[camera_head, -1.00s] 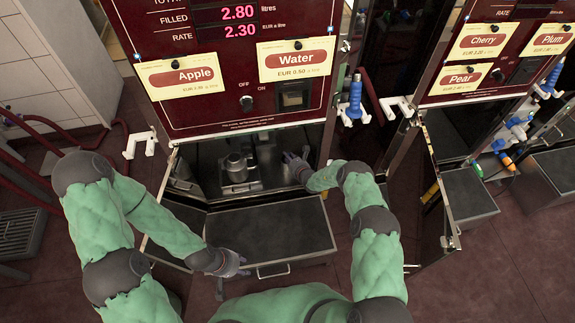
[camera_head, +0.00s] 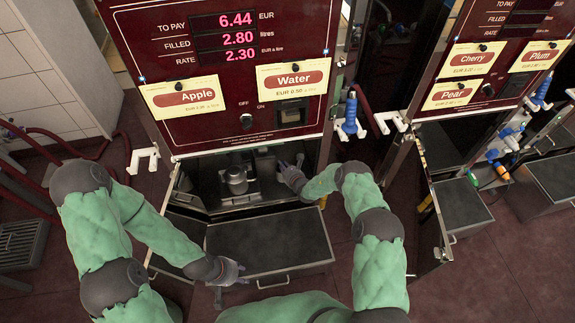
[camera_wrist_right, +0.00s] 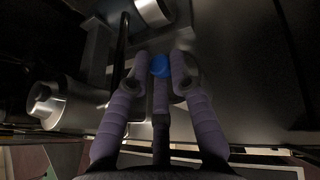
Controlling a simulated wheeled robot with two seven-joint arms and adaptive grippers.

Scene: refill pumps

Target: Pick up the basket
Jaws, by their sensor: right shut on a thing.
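I cannot make out a basket for certain in either view. My right gripper (camera_head: 287,170) reaches into the open lower bay (camera_head: 215,170) of the left pump. In the right wrist view its purple-grey fingers (camera_wrist_right: 160,72) close around a small blue round piece (camera_wrist_right: 160,66); the rest of that piece is hidden by the fingers. My left gripper (camera_head: 238,272) is near the front left corner of the dark-topped drawer (camera_head: 270,243). Whether its fingers are open or shut is too small to tell.
A metal cylinder (camera_head: 236,180) stands in the bay, left of my right gripper. An open metal door (camera_head: 435,225) stands to the right. A blue nozzle (camera_head: 351,112) hangs on the pump's right side. A grey slatted object (camera_head: 22,243) lies at far left.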

